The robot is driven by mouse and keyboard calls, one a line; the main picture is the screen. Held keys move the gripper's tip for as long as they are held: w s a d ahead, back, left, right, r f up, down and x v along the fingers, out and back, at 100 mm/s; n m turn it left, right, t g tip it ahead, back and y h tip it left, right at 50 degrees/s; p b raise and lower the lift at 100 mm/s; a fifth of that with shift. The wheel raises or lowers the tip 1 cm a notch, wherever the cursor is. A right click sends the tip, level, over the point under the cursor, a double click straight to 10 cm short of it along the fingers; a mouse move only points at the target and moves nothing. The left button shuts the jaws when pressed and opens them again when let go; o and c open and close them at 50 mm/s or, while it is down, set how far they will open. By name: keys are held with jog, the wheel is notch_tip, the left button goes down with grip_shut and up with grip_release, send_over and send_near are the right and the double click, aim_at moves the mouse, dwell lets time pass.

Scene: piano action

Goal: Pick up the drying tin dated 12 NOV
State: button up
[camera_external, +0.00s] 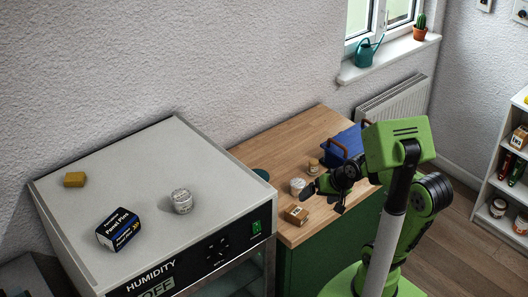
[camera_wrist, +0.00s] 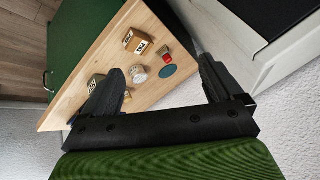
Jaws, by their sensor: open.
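A pale round tin (camera_external: 181,201) stands on top of the humidity cabinet in the external view. Another whitish round tin (camera_external: 297,186) stands on the wooden counter, left of my gripper (camera_external: 324,198). In the wrist view, a whitish round tin (camera_wrist: 138,73) lies on the counter between my spread fingers (camera_wrist: 160,66), apart from them. My gripper is open and empty above the counter's front part. No 12 NOV date is readable on any tin.
A teal round thing (camera_wrist: 167,71) shows in the wrist view. The cabinet (camera_external: 120,160) carries a dark box (camera_external: 121,230) and a yellow block (camera_external: 75,179).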

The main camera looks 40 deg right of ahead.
jog(key=w+d+f+m+t+y, duration=0.15)
jog(key=w+f+m, duration=0.25)
jog(key=w+m, duration=0.5)
jog(key=m+t+h, duration=0.1)
jog(key=m+t, duration=0.5)
jog(key=m, duration=1.4)
send_near(294, 184)
jog(key=w+r, duration=0.4)
jog(key=r, duration=0.1)
jog(key=shift+g+h, duration=0.25)
jog(key=f+b, duration=0.1)
jog(key=f, duration=0.1)
jog(key=f+b, duration=0.1)
jog(key=f, duration=0.2)
jog(key=d+f+b, duration=0.1)
jog(key=f+b, duration=0.1)
jog(key=f, duration=0.1)
jog(key=shift+s+f, duration=0.1)
jog(key=shift+f, duration=0.1)
jog(key=x, duration=0.7)
jog(key=shift+w+r+p, duration=0.25)
jog(key=shift+r+p, duration=0.1)
jog(key=shift+p, duration=0.05)
jog(key=c, duration=1.1)
